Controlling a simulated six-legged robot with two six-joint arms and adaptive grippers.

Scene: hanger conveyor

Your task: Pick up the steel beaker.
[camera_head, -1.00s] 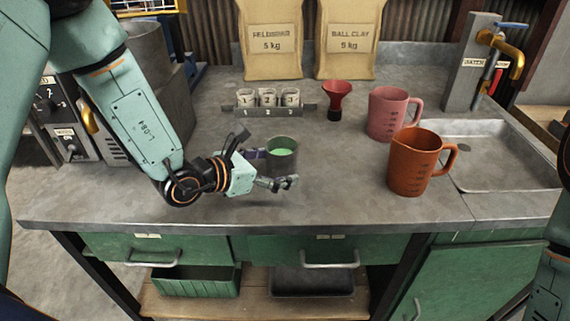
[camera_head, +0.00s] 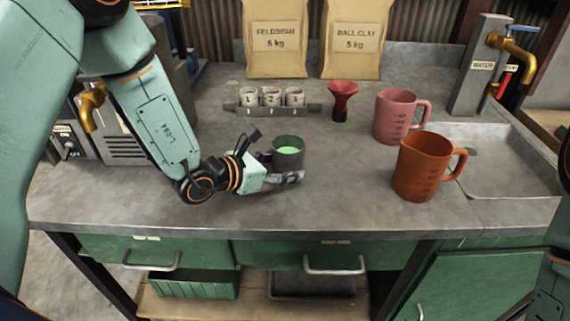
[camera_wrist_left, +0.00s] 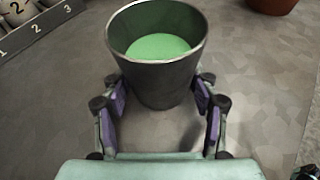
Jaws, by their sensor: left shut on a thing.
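The steel beaker (camera_head: 289,158) is a dark grey metal cup with green contents, upright on the grey bench in the head view. It also shows in the left wrist view (camera_wrist_left: 158,77), between the two purple-padded fingers. My left gripper (camera_head: 285,172) reaches it from the left and front, low over the bench, and is shut on the beaker's sides. In the left wrist view the fingers (camera_wrist_left: 160,100) sit at either side of its lower wall. Whether its base touches the bench is hard to tell. My right gripper is out of view; only part of that arm shows at the right edge.
An orange jug (camera_head: 422,168) and a pink jug (camera_head: 397,117) stand to the right, near a sink (camera_head: 500,165). A red funnel (camera_head: 342,97) and a numbered cup rack (camera_head: 272,109) stand behind. Two sacks (camera_head: 277,38) line the back. Bench front is clear.

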